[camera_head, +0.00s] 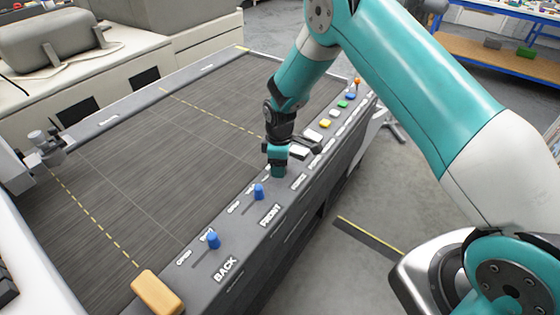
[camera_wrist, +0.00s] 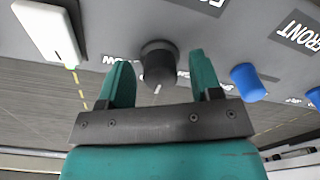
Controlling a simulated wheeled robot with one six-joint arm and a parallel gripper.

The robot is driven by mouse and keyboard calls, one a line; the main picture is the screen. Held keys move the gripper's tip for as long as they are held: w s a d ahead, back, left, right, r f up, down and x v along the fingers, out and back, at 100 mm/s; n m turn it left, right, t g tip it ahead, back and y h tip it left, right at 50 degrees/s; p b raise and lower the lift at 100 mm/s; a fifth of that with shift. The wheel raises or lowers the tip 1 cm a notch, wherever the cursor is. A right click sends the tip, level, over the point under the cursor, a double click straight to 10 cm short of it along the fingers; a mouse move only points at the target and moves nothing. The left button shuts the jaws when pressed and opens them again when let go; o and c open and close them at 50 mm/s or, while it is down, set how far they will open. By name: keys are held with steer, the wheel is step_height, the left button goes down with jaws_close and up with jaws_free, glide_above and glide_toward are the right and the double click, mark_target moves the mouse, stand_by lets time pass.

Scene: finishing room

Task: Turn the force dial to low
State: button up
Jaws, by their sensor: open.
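The force dial, a dark round knob (camera_wrist: 158,64) with a pale pointer mark, shows between my fingertips in the wrist view. My gripper (camera_wrist: 155,78) is open, one teal finger on each side of the knob, with a gap visible on both sides. In the head view my gripper (camera_head: 279,170) points down over the control panel (camera_head: 225,262) and hides the knob. The label beside the knob is cut off in the wrist view, and the dial's exact setting is hard to tell.
Blue levers (camera_head: 259,191) and (camera_head: 213,240) stand along the panel near the FRONT and BACK labels. A white switch (camera_wrist: 48,32) lies left of the dial in the wrist view. Yellow (camera_head: 325,123) and green (camera_head: 343,104) buttons sit farther along. The dark bed (camera_head: 150,150) is clear.

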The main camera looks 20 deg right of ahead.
steer(key=c, duration=0.9)
steer(key=shift+m, duration=0.3)
steer(key=m+b, duration=0.2)
steer(key=shift+f+m, duration=0.15)
steer(key=shift+m, duration=0.15)
steer(key=m+b, duration=0.2)
steer(key=shift+m, duration=0.4)
steer(key=m+b, duration=0.2)
steer(key=m, duration=0.4)
steer(key=shift+r, duration=0.2)
steer(key=shift+w, duration=0.1)
